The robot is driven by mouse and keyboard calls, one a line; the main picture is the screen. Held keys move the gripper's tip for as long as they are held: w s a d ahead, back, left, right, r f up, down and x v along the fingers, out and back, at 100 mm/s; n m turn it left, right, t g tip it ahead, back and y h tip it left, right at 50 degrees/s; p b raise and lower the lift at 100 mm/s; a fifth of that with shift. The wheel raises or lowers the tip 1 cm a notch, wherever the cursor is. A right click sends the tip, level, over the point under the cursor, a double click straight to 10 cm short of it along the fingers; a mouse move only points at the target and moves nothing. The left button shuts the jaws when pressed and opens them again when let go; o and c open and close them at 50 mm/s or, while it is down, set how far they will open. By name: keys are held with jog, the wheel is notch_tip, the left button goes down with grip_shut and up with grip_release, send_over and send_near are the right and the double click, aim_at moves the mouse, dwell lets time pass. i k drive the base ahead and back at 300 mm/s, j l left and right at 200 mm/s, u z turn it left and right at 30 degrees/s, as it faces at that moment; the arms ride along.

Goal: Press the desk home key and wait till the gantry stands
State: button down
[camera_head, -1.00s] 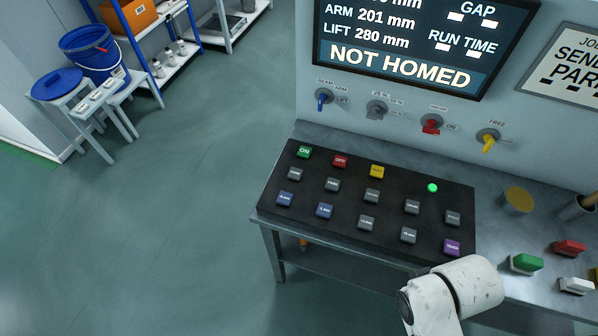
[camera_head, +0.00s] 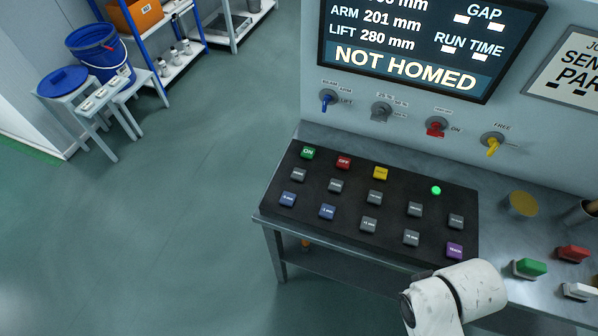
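The black desk key panel (camera_head: 320,219) lies on a grey metal desk and carries several coloured keys. A green ON key (camera_head: 308,152), a red OFF key (camera_head: 343,162) and a yellow key (camera_head: 380,173) line its back edge. Grey keys, blue keys and a purple key (camera_head: 454,250) fill the rest; most labels are too small to read, so I cannot tell which is home. A green lamp (camera_head: 436,190) is lit. The screen (camera_head: 415,45) reads NOT HOMED, ARM 201 mm, LIFT 280 mm. The gantry is not identifiable. My white arm shows at the bottom right; my gripper is out of view.
Blue, grey, red and yellow switches (camera_head: 437,127) sit on the wall panel above the desk. Green (camera_head: 529,268), red (camera_head: 572,253) and white (camera_head: 580,291) blocks stand at the desk's right. A blue bucket (camera_head: 99,51) stands on the left. Open floor lies between.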

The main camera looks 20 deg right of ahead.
aim_at(298, 174)
jog(key=u, duration=1.65)
jog(key=l, duration=1.3)
